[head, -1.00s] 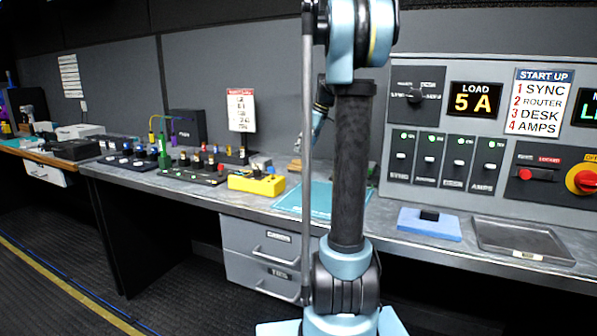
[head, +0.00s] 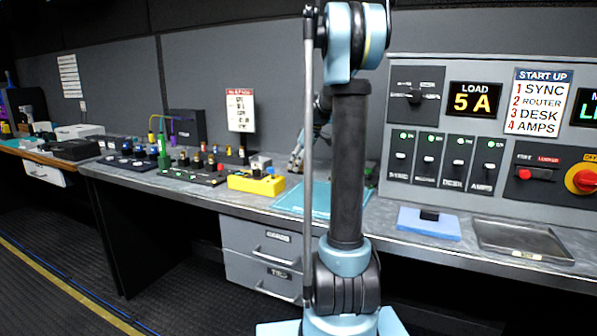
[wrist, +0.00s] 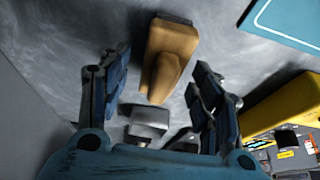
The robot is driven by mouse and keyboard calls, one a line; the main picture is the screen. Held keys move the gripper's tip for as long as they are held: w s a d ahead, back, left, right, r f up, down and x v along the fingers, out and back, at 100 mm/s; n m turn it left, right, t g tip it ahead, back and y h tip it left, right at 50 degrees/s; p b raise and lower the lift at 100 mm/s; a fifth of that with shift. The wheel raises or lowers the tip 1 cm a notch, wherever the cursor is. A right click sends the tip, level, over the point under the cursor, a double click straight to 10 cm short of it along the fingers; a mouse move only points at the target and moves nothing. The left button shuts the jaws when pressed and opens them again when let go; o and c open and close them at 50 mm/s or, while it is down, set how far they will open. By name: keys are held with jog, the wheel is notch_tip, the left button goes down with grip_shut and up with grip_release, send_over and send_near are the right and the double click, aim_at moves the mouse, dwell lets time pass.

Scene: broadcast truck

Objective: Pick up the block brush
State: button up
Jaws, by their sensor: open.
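The block brush (wrist: 168,58) shows in the wrist view as a tan, wooden-looking piece with a raised narrow part, lying on the grey worktop. My gripper (wrist: 160,62) is open, with one dark blue finger to the left of the brush and one to its right. I see clear gaps between the fingers and the brush. In the head view my gripper (head: 297,160) is low over the bench, behind the yellow box, and the brush cannot be made out there.
A yellow box (head: 257,184) stands close by; it also shows in the wrist view (wrist: 280,112). A teal mat (head: 290,200) lies beside it. Small grey pieces (wrist: 148,118) sit near the brush. A blue block (head: 430,224) and grey tray (head: 520,240) are at right.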

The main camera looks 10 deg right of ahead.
jog(key=c, duration=1.2)
jog(key=shift+o, duration=0.2)
jog(key=shift+r, duration=0.1)
notch_tip(320, 180, up, 10)
jog(key=shift+f, duration=0.1)
jog(key=o, duration=0.5)
jog(key=c, duration=0.4)
jog(key=shift+o, duration=0.2)
jog(key=shift+s, duration=0.15)
